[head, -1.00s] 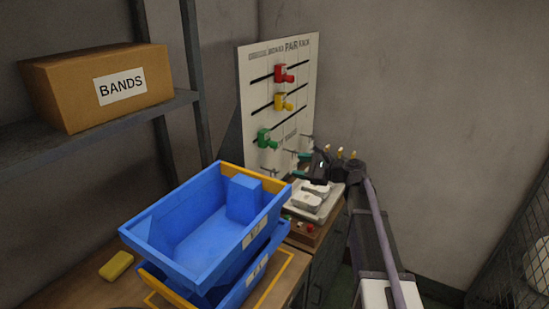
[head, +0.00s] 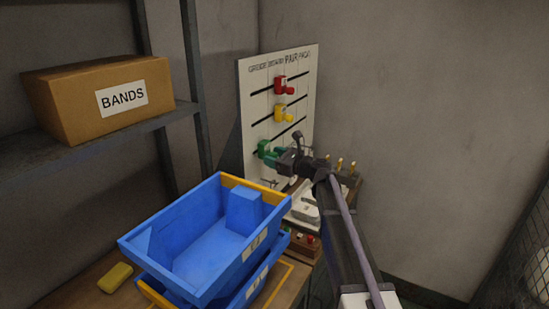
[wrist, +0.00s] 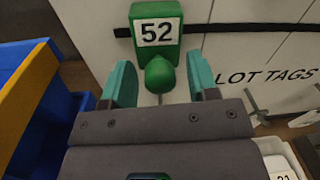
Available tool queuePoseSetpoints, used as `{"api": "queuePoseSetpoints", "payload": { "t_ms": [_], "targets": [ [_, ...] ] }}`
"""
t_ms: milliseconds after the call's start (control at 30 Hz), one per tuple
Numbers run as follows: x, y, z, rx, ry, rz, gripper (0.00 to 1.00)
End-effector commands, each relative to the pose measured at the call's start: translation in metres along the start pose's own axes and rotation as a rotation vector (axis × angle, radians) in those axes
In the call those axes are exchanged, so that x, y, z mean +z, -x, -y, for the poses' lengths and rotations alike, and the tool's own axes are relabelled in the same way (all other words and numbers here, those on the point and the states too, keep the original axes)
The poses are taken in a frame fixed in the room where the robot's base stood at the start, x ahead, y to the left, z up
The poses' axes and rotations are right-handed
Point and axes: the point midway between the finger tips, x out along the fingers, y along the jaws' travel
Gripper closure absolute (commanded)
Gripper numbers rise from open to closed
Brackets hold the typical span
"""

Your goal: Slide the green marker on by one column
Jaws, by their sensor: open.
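The green marker (wrist: 157,30) has a "52" label and a round knob (wrist: 160,73) on its front. It sits on the lowest slot of the white board (head: 305,115), near the left end. My gripper (wrist: 160,88) is open in the wrist view, with one teal finger on each side of the knob and space between knob and fingers. In the head view the green marker (head: 264,147) is partly hidden by my gripper (head: 272,157). The red marker (head: 281,84) and the yellow marker (head: 281,112) sit on the two slots above.
Stacked blue bins (head: 190,270) with yellow trim stand in front of the board on the bench. A cardboard box (head: 100,95) labelled BANDS is on the shelf at left. Hooks (wrist: 253,108) project from the board below the slot, right of my gripper.

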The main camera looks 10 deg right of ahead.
Motion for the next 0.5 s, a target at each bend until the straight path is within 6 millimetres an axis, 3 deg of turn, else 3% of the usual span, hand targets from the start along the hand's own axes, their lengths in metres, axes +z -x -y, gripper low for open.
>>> {"api": "queuePoseSetpoints", "payload": {
  "t_ms": [200,500],
  "targets": [
    [0.0000,-0.0003,-0.0001,0.000,0.000,0.000,0.47],
    [0.0000,0.0000,0.0001,-0.001,0.000,0.000,0.76]
  ]
}}
